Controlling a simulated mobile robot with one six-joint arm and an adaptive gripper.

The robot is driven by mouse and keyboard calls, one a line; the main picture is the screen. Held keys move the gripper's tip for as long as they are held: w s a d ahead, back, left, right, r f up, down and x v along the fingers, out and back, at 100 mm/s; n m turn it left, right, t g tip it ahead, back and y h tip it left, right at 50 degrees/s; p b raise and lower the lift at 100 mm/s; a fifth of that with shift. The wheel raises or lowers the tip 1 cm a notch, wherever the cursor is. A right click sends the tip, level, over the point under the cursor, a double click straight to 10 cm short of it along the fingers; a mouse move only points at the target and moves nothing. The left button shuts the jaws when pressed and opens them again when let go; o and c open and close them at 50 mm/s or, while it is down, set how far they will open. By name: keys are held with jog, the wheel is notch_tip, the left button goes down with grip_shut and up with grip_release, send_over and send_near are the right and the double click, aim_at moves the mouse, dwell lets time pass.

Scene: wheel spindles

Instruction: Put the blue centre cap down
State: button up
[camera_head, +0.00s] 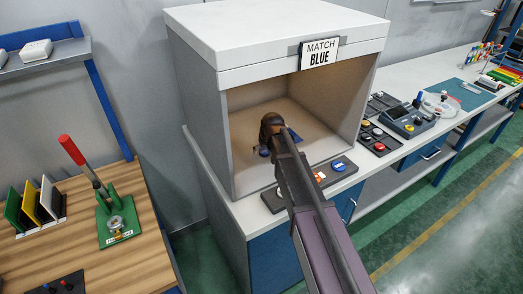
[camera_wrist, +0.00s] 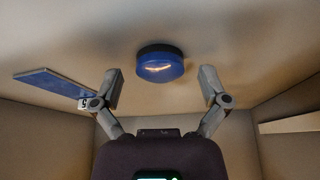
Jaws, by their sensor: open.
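The blue centre cap (camera_wrist: 160,65) is a short round disc with a light streak on its face. In the wrist view it lies against the beige booth floor (camera_wrist: 225,32), just beyond my fingertips. My gripper (camera_wrist: 160,75) is open, one finger to each side of the cap, with a gap on both sides. In the head view my gripper (camera_head: 272,130) is inside the booth, and a small blue shape (camera_head: 264,152) below it looks like the cap. My arm hides part of the booth floor there.
The white booth (camera_head: 290,25) has side walls and a roof around my arm, with a "MATCH BLUE" sign (camera_head: 320,52). A flat blue plate (camera_wrist: 55,82) lies left of the cap in the wrist view. A dark button strip (camera_head: 338,166) stands at the booth's front edge. Trays of caps (camera_head: 378,135) are to the right.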

jog(key=shift+r, duration=0.15)
jog(key=p+v, duration=1.1)
jog(key=v, duration=0.1)
dwell(0.6)
dwell(0.7)
jog(key=s+d+f+m+g+h, duration=0.1)
jog(key=s+d+m+g, duration=0.3)
jog(key=s+d, duration=1.6)
jog(key=shift+s+f+m+h, duration=0.2)
jog(key=shift+s+m+h, duration=0.15)
jog(key=shift+s, duration=0.25)
jog(key=shift+a, duration=0.1)
